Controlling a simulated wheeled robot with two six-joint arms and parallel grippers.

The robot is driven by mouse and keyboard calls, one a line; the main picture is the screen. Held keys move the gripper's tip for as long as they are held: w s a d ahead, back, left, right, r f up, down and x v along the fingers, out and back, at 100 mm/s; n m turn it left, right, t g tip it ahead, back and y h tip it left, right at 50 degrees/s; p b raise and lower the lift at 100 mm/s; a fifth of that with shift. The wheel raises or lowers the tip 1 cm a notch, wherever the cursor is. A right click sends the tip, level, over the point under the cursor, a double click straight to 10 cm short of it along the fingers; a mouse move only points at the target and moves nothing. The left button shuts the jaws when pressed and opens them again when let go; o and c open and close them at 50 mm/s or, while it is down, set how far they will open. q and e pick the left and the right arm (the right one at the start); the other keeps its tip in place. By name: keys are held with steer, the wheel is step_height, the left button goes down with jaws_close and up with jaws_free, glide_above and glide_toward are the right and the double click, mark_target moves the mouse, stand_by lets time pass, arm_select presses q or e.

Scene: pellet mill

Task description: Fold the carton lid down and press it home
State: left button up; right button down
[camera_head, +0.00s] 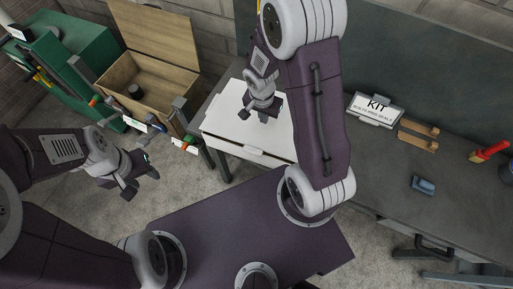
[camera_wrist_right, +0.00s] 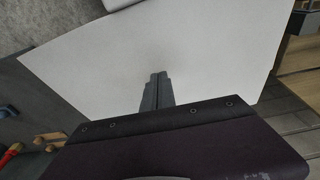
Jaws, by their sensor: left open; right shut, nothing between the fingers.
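The white carton (camera_head: 222,126) stands on the grey bench in the middle of the head view. Its white lid (camera_wrist_right: 205,45) lies flat or nearly flat over it and fills much of the right wrist view. A tab shows along the front edge, but I cannot tell whether the lid is fully seated. My right gripper (camera_head: 262,116) is shut and empty, pointing down over the lid; its fingertips (camera_wrist_right: 159,76) show against the white panel. Whether they touch it is unclear. My left gripper (camera_head: 142,184) is open and empty, over the floor left of the carton.
An open wooden box (camera_head: 158,97) with a dark round item inside stands at the back left, beside a green machine (camera_head: 72,60).

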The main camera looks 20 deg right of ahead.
mark_target(264, 125)
steer(key=shift+f+b, duration=1.85)
steer(key=shift+b, duration=0.1)
steer(key=shift+r, duration=0.15)
step_height(264, 125, up, 9)
steer(key=p, duration=0.7)
